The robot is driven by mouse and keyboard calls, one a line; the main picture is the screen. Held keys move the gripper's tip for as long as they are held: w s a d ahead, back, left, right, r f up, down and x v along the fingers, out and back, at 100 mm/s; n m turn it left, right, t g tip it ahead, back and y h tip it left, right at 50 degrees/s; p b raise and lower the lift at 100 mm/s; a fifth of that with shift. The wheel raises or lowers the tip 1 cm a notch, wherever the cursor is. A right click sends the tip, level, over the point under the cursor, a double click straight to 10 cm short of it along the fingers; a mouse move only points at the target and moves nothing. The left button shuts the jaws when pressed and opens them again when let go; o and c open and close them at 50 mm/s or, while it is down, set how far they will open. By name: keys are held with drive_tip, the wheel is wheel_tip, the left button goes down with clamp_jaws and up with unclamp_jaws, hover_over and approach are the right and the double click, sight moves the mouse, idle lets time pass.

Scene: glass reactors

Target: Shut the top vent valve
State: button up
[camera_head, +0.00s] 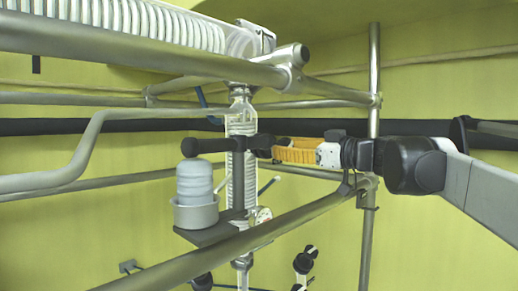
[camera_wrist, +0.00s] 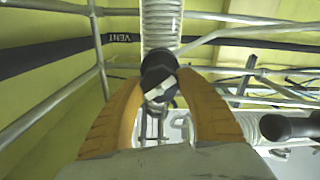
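The top vent valve shows in the wrist view as a black round body with a pale faceted knob (camera_wrist: 161,86), in line with a ribbed glass tube. In the head view, dark valve parts (camera_head: 262,141) sit on the upright glass column. My gripper (camera_head: 276,152) has orange fingers and reaches in from the right, close to the valve. In the wrist view the fingers of my gripper (camera_wrist: 160,82) lie on both sides of the knob, their tips close to it. Whether they press on it cannot be told. The valve's turn position is unclear.
A black pipe marked VENT (camera_wrist: 120,38) runs behind the valve. Metal frame rails (camera_head: 250,236) cross around the column. A white vessel in a grey cup (camera_head: 196,213) stands on a dark shelf left of the column. A second black-capped part (camera_wrist: 275,127) is at right.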

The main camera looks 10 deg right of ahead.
drive_tip(key=c, duration=0.4)
